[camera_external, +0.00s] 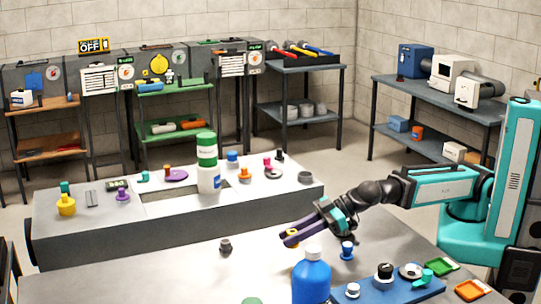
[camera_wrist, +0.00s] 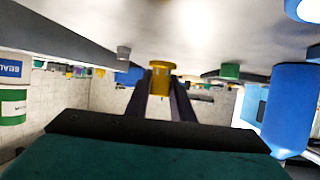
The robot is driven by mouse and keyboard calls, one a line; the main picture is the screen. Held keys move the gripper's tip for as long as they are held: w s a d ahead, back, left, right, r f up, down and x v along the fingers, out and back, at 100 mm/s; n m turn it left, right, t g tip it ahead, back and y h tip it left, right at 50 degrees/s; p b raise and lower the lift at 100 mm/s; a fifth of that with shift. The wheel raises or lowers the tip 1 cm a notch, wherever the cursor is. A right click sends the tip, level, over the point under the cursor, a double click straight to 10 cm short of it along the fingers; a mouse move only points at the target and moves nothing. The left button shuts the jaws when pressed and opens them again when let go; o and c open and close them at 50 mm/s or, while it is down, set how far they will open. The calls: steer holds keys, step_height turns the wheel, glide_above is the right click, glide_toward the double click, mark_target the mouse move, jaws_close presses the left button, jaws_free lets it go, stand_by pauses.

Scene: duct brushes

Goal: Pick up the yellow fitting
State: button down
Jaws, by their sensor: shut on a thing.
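The yellow fitting (camera_wrist: 162,76) is between the two dark fingertips of my gripper (camera_wrist: 161,88) in the wrist view, which looks upside down. My gripper is shut on it. In the outside view my gripper (camera_external: 291,238) reaches left over the front table, behind the blue bottle, and only a little yellow shows at its fingertips. I cannot tell whether the fitting is clear of the tabletop. Another yellow fitting (camera_external: 66,206) stands at the left end of the back bench.
A tall blue bottle (camera_external: 311,279) stands just in front of my gripper. A dark grey fitting (camera_external: 225,247) stands to the left. The front table's left part is mostly clear.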

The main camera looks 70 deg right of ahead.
steer(key=shift+s+d+f+b, duration=0.1)
steer(key=shift+s+d+b, duration=0.25)
steer(key=shift+b, duration=3.85)
steer(key=s+b, duration=0.1)
steer(key=b, duration=0.3)
steer(key=shift+d+b, duration=0.3)
steer(key=shift+d, duration=0.05)
